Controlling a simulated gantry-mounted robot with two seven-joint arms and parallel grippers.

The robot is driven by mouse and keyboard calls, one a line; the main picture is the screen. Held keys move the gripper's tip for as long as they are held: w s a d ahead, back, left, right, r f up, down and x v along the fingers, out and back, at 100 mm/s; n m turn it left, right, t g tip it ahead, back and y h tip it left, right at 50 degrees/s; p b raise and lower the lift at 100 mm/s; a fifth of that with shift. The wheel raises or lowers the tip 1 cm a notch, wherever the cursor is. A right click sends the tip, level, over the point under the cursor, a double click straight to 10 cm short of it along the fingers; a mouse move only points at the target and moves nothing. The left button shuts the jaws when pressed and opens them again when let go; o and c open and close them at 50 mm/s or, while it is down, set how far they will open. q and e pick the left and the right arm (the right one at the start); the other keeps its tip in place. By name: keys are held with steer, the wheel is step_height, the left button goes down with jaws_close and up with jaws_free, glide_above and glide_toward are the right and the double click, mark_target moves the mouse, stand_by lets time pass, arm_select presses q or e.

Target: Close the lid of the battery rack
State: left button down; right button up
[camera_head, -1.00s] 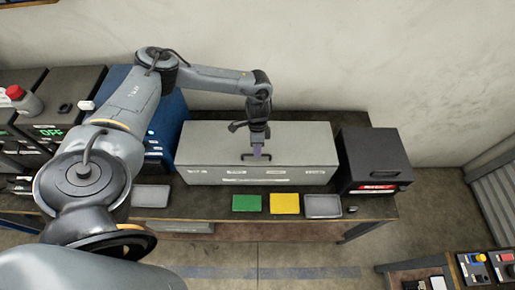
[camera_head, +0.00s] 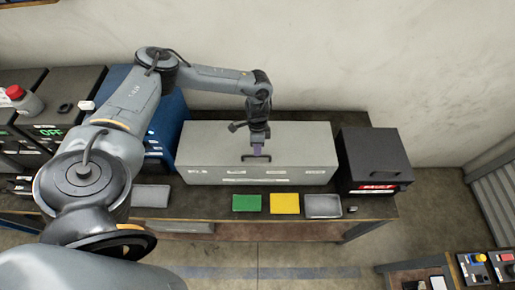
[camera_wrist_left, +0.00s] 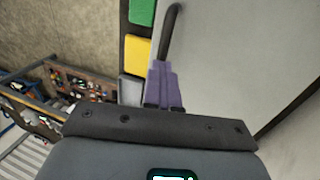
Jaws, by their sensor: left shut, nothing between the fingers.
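The battery rack (camera_head: 300,150) is a long grey box on the workbench, and its lid looks shut, lying flat with a dark bar handle (camera_head: 257,158) near the front edge. My left gripper (camera_head: 258,150) points down at the lid, just at the handle. Its purple fingers (camera_wrist_left: 164,84) are shut with nothing between them. In the left wrist view the fingertips are close beside the dark handle (camera_wrist_left: 172,30) over the grey lid (camera_wrist_left: 225,60); I cannot tell whether they touch. My right gripper is not in view.
Green (camera_head: 246,203), yellow (camera_head: 284,204) and grey (camera_head: 323,206) trays lie along the bench front. A black box (camera_head: 372,160) stands right of the rack, a blue cabinet (camera_head: 168,115) left.

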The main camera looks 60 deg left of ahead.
arm_select(q)
steer(key=c, duration=1.2)
jaws_free()
steer(key=shift+o, duration=0.2)
steer(key=v, duration=1)
steer(key=shift+r, duration=0.35)
steer(key=shift+a+f, duration=0.1)
steer(key=shift+a, duration=0.1)
